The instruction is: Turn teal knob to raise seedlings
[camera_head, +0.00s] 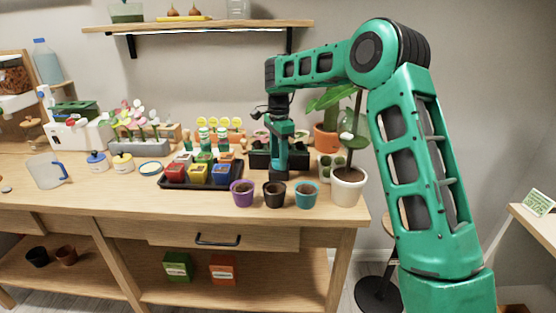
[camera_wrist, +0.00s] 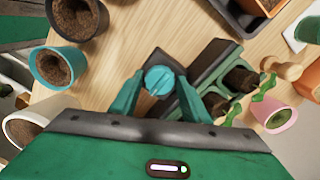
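A teal round knob (camera_wrist: 159,80) with a line across its top shows in the wrist view, directly between my gripper's two teal fingers (camera_wrist: 158,92). The fingertips are close to its sides; I cannot tell whether they touch it. A dark block (camera_wrist: 213,60) lies beside the knob. A green tray (camera_wrist: 250,52) holds dark cells, with small green leaves (camera_wrist: 263,90) at its right end. In the head view my gripper (camera_head: 280,168) points down at the right part of the bench, behind the black pot; the knob is hidden there.
Purple (camera_head: 242,193), black (camera_head: 274,194) and teal (camera_head: 306,195) pots stand along the bench's front edge, with a white potted plant (camera_head: 348,186) to their right. A black tray (camera_head: 172,182) of colored pots lies to the left. A shelf (camera_head: 200,26) hangs above.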

